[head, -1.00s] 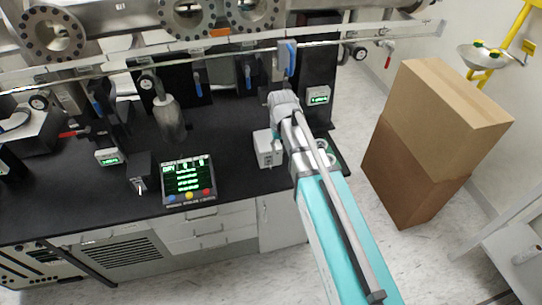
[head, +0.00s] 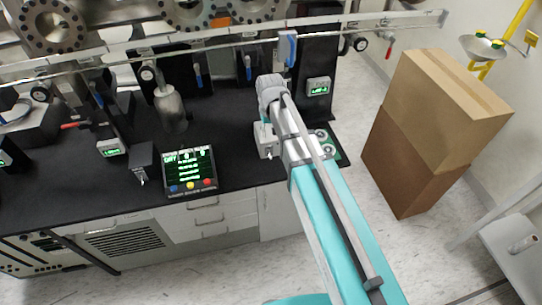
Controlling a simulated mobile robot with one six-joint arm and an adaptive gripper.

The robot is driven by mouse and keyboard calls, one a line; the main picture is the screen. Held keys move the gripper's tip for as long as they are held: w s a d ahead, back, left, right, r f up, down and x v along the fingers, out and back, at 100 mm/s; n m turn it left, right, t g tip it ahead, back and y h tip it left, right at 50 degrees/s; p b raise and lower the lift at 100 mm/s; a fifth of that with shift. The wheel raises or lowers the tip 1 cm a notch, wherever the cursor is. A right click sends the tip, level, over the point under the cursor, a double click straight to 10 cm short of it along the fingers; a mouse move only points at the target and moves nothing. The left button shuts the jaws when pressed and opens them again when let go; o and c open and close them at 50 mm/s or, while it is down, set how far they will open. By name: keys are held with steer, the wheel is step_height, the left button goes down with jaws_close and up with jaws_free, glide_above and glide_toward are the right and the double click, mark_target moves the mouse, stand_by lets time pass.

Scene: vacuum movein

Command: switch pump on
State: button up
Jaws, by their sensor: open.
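No pump is clearly recognisable in the head view. A small dark box (head: 142,163) with a light lever on its front stands at the bench's front edge, left of the control panel. A small white box (head: 265,142) stands on the bench just left of my arm, partly hidden by it. My arm reaches over the right part of the bench and its wrist is above and behind the white box. My gripper cannot be made out; the wrist and arm hide that spot.
The black bench (head: 235,165) has bare room between the control panel (head: 188,170) with coloured buttons and the white box. Metal pipework and valves with blue handles (head: 287,50) run along the back. Stacked cardboard boxes (head: 435,130) stand on the floor at right.

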mark_target(270, 156)
steer(key=shift+f+b, duration=6.3)
steer(key=shift+f, duration=0.25)
steer(key=shift+c, duration=0.2)
jaws_close()
